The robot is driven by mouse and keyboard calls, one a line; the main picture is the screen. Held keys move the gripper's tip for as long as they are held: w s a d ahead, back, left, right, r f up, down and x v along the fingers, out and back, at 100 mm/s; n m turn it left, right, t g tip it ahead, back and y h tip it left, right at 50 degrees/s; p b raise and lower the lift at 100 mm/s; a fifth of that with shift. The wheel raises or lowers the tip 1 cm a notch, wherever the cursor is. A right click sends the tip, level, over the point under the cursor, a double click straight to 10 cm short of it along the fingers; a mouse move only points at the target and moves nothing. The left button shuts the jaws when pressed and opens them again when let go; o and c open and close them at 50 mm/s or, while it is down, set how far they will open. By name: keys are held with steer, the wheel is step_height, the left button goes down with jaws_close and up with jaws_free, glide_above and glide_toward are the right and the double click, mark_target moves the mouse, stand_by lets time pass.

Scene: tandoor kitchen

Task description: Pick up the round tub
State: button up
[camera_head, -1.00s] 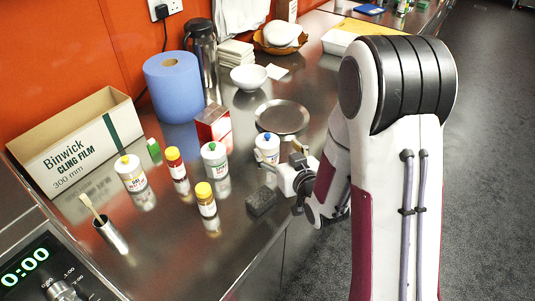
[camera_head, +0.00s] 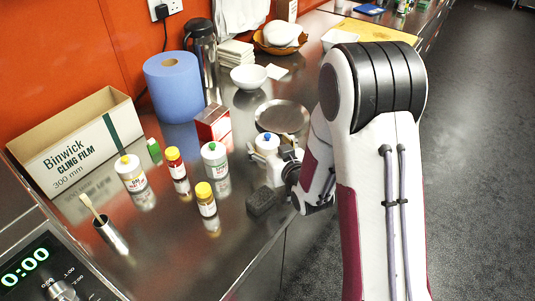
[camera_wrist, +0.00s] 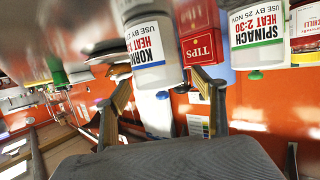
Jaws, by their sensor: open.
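A round white tub (camera_head: 267,145) with a blue knob on its lid stands on the steel counter in the head view, just left of my gripper (camera_head: 284,156). In the wrist view, which is upside down, this tub (camera_wrist: 152,45) has a label with "KORMA" and "HEAT" on it. My gripper (camera_wrist: 160,97) is open there, one finger to each side below the tub's picture. I see no clear contact, and the fingertips are partly hidden in the head view. A similar green-lidded tub (camera_head: 215,160) stands to its left; its "SPINACH" label (camera_wrist: 258,28) shows in the wrist view.
A red box (camera_head: 212,123) and a metal plate (camera_head: 282,117) stand behind the tub. A dark block (camera_head: 262,201) lies near the counter's front edge. Yellow-capped jars (camera_head: 206,200) and a yellow-lidded tub (camera_head: 130,173) stand to the left. A blue roll (camera_head: 174,87) is farther back.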

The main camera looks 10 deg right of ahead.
steer(key=shift+x, duration=0.85)
steer(key=c, duration=1.4)
